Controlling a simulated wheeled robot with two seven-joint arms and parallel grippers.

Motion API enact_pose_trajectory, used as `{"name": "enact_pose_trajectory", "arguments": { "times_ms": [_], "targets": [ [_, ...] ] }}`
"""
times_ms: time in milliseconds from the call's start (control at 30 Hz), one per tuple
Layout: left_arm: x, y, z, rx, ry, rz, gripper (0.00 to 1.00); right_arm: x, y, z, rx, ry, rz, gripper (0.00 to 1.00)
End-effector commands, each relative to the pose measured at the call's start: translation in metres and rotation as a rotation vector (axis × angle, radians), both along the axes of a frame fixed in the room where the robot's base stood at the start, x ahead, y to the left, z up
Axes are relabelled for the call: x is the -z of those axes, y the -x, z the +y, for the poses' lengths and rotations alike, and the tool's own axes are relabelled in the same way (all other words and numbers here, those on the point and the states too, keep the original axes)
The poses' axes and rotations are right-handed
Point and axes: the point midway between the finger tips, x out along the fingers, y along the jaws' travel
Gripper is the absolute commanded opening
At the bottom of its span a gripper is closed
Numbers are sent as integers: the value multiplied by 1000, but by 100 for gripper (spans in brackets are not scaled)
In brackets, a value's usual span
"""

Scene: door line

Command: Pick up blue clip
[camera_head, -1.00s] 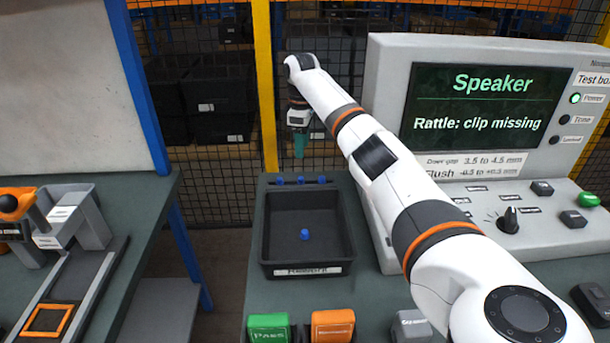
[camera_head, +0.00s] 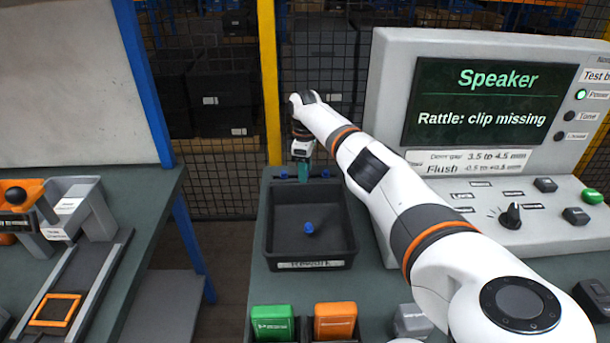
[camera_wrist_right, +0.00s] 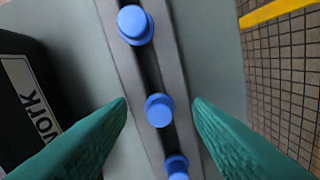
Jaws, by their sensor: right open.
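My right gripper (camera_head: 304,172) points down over the row of blue clips behind the black tray. In the right wrist view its two green fingers (camera_wrist_right: 160,122) are open, one on each side of the middle blue clip (camera_wrist_right: 159,110), with gaps and no contact visible. Another blue clip (camera_wrist_right: 135,25) and a third blue clip (camera_wrist_right: 177,167) stand in the same grey slotted rail (camera_wrist_right: 112,30). In the head view the clips at the left (camera_head: 283,173) and right (camera_head: 326,173) show; the gripper hides the middle one. A loose blue clip (camera_head: 308,228) lies in the tray. My left gripper is not in view.
The black tray (camera_head: 348,235) with a label sits in front of the rail. The test box (camera_head: 388,100) stands close on the right. A green block (camera_head: 272,323) and an orange block (camera_head: 335,321) are in front. A yellow post and mesh fence (camera_head: 269,80) stand behind.

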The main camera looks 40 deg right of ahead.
Motion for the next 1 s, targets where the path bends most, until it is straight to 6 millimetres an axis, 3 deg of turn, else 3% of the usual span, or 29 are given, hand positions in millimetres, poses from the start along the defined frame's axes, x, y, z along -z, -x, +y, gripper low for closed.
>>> {"name": "enact_pose_trajectory", "arguments": {
  "times_ms": [67,367,767,1000],
  "targets": [
    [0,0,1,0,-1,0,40,0,0,0,0,0,0,47],
    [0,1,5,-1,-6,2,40,0,0,0,0,-1,1,0],
    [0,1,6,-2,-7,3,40,-3,0,0,0,-1,-1,0],
    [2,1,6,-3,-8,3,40,-40,-1,0,-1,0,-5,0]
  ]
}}
